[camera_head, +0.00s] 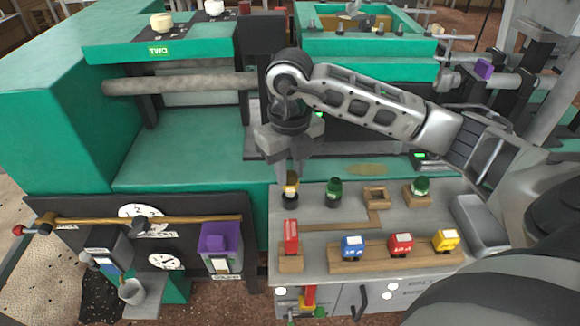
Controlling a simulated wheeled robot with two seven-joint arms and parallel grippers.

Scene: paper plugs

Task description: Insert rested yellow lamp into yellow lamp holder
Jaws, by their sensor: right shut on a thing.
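My right gripper (290,172) comes in from the right on a grey arm and points straight down over the light grey worktop. It is shut on a small yellow lamp (291,188) with a dark base, at the back left of the worktop. Whether the base touches the worktop cannot be told. A yellow block (445,240) with a white face sits at the right end of a wooden strip; I cannot tell whether it is the yellow lamp holder. A wooden square with an opening (376,196) lies to the right of the lamp. My left gripper is not in view.
A green lamp (334,192) stands just right of the yellow lamp. Another green piece (420,187) sits on wood farther right. Blue (352,246) and red (400,244) blocks share the front strip (376,258). An upright red piece (291,236) stands front left. A grey tray (482,222) is at right.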

